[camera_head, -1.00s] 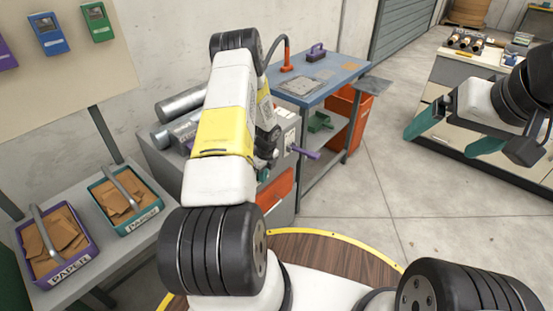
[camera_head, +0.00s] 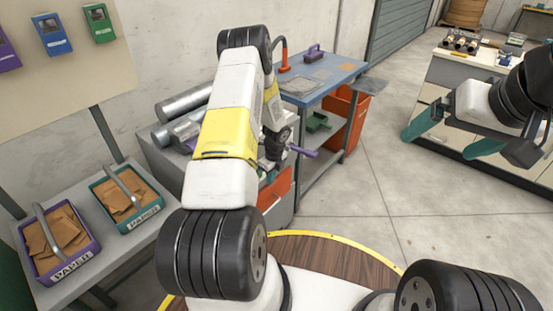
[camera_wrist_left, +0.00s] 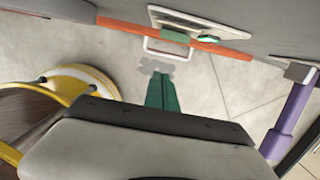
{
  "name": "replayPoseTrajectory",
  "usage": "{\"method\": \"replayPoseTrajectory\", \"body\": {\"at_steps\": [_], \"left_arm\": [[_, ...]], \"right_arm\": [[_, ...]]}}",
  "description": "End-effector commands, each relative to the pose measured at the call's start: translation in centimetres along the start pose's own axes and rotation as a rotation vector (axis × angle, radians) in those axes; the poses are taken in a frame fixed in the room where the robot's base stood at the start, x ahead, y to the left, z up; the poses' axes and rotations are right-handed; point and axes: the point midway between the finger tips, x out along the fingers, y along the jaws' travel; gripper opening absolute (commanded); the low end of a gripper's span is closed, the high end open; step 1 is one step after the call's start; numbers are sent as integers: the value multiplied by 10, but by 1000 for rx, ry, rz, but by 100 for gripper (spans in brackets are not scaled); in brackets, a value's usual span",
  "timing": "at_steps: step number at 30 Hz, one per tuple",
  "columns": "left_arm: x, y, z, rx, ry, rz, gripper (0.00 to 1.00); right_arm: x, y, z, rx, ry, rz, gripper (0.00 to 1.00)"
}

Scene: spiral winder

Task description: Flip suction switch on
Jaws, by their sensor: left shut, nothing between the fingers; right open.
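The grey winder machine (camera_head: 160,150), with silver cylinders on top, stands behind my left arm in the head view. My left gripper is hidden there by the arm. In the left wrist view its green fingers (camera_wrist_left: 162,92) are shut and empty, below the machine's edge and apart from it. That edge carries a pale plate with a small green-and-white round part (camera_wrist_left: 208,39); I cannot tell whether this is the suction switch or its state. A purple handle (camera_head: 303,151) sticks out from the machine and shows at right in the wrist view (camera_wrist_left: 289,118). My right gripper (camera_head: 439,144) is open and empty.
A blue-topped bench (camera_head: 335,75) with an orange bin (camera_head: 345,105) stands beyond the machine. Purple (camera_head: 88,258) and teal (camera_head: 150,215) paper trays sit on the left table. Floor between the machine and the right cabinet is clear.

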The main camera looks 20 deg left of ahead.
Motion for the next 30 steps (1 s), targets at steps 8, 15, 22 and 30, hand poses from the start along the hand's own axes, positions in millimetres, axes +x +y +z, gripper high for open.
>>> {"method": "replayPoseTrajectory", "body": {"at_steps": [8, 15, 22, 30], "left_arm": [[-67, -1, -10, -3, -4, -6, 0], [-92, 0, -16, -4, -3, -3, 0], [-95, 1, -17, -3, -2, -2, 0], [-95, 1, -17, -3, -2, -2, 0]], "right_arm": [[0, 0, 0, 0, 0, 0, 95], [0, 0, 0, 0, 0, 0, 95], [0, 0, 0, 0, 0, 0, 95], [0, 0, 0, 0, 0, 0, 95]]}}
